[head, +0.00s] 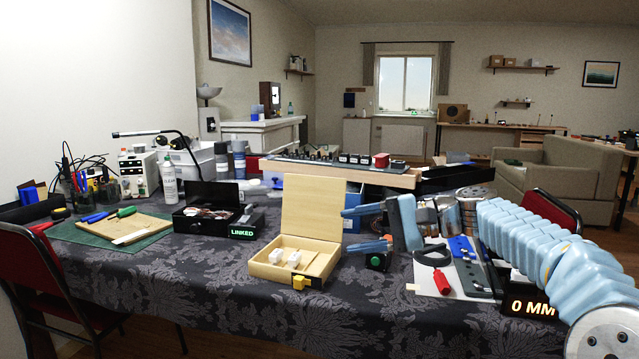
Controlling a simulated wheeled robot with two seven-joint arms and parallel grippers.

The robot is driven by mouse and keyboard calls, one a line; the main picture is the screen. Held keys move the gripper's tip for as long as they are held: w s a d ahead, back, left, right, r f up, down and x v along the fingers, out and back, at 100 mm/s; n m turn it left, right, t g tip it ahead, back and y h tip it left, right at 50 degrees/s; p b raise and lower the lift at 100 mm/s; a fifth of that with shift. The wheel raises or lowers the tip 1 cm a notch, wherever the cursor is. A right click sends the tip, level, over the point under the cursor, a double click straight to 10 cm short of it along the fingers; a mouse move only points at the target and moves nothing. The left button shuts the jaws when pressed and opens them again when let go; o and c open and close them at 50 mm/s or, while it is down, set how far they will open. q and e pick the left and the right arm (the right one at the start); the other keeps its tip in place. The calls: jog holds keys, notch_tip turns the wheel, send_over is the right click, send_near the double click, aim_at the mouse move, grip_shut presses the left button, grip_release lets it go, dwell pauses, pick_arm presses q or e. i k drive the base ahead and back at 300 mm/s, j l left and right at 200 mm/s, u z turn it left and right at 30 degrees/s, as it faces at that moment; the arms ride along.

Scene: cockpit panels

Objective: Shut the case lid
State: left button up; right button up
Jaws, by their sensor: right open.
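The case is a light wooden box (318,263) on the dark patterned tablecloth, near the table's front middle. Its lid (312,208) stands open, roughly upright at the back edge. White blocks (285,258) lie inside, and a yellow latch (299,283) is on the front. My right gripper (350,230) comes in from the right with its blue fingers apart and empty. Its fingertips are close to the right edge of the lid; whether they touch it I cannot tell. My left gripper is not in view.
A black box with a "LINKED" display (242,233) stands left of the case. A small dark box with a green button (377,261) is just right of it, below my gripper. A white sheet with tools (432,280) and a "0 MM" display (533,308) lie farther right.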

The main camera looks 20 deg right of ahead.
aim_at(313, 206)
jog(key=i+l, duration=0.8)
jog(key=i, duration=0.2)
